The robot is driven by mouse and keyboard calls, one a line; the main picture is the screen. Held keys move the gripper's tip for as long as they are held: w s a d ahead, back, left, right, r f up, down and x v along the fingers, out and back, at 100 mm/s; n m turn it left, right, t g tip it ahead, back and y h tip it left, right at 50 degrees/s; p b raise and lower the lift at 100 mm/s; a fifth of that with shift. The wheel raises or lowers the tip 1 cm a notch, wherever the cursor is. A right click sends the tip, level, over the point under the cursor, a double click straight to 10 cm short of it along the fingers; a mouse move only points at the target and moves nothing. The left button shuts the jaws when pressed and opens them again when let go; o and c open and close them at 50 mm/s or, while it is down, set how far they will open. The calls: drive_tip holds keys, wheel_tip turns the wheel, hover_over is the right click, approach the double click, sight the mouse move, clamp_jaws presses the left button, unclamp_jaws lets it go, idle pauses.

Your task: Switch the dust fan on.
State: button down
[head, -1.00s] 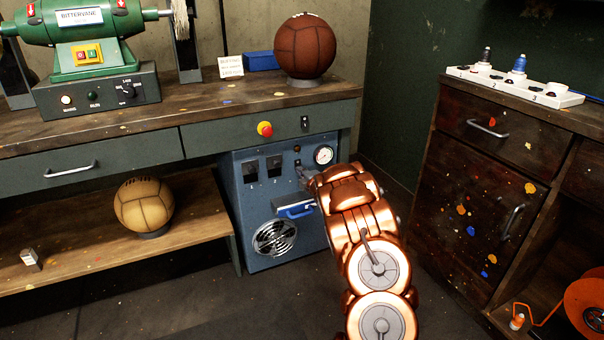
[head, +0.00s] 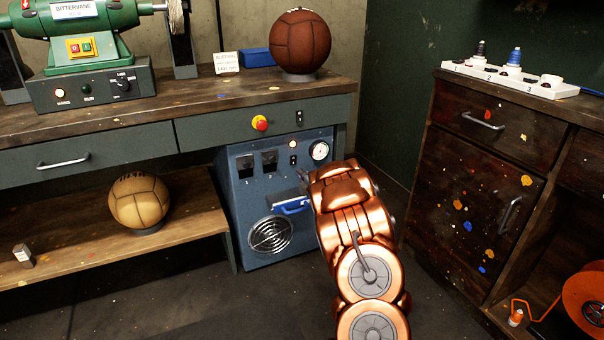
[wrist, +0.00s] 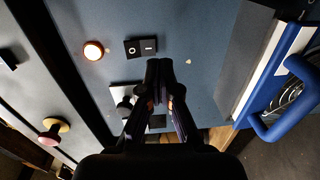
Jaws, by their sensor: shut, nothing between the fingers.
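The dust fan unit is a blue cabinet (head: 243,198) under the bench, with a round grille (head: 271,235) and a gauge (head: 319,151). A small lamp (head: 293,143) on it is lit; the lamp also glows in the wrist view (wrist: 93,50). A black rocker switch (head: 293,159) sits just below the lamp. In the wrist view the rocker (wrist: 140,47) shows white marks; I cannot tell which side is pressed. My gripper (wrist: 160,78) is shut and empty, its tips beside the rocker with a small gap in the picture.
A blue-handled drawer (head: 293,206) sticks out below the rocker. A red-and-yellow knob (head: 260,123) and another switch (head: 299,117) are on the bench front above. A paint-spotted cabinet (head: 465,190) stands right. Open floor lies in front.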

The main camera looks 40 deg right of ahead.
drive_tip(key=f+p+v, duration=0.2)
drive_tip(key=v, duration=0.7)
drive_tip(key=shift+s, duration=0.25)
drive_tip(key=shift+r, duration=0.1)
drive_tip(key=a+r+m+g+h+p, duration=0.1)
drive_tip(key=a+r+m+g+p, duration=0.1)
drive_tip(key=r+p, duration=0.5)
drive_tip(key=a+r+m+g+p, duration=0.2)
drive_tip(key=r+m+g+p, duration=0.15)
drive_tip(key=r, duration=0.55)
drive_tip(key=s+a+r+m+g+p, duration=0.3)
drive_tip(key=s+a+r+m+p, duration=0.15)
drive_tip(key=a+r+p, duration=0.65)
drive_tip(key=s+a+r+m+g+y+p, duration=0.25)
drive_tip(key=s+a+r+p, duration=0.25)
drive_tip(key=s+a+r, duration=0.45)
drive_tip(key=s+a+r+m+g+y+p, duration=0.1)
drive_tip(key=s+a+r+g+y+p, duration=0.3)
drive_tip(key=a, duration=0.9)
drive_tip(key=s+a+r+g+p, duration=0.1)
drive_tip(key=s+a+r+p, duration=0.3)
drive_tip(key=s, duration=0.5)
drive_tip(key=s+a+r+g+p, duration=0.1)
drive_tip(key=s+a+r+p, duration=0.3)
drive_tip(key=s+a, duration=0.3)
drive_tip(key=s+r, duration=0.1)
drive_tip(key=s, duration=0.1)
drive_tip(key=shift+s+a+g, duration=0.3)
drive_tip(key=shift+y, duration=0.25)
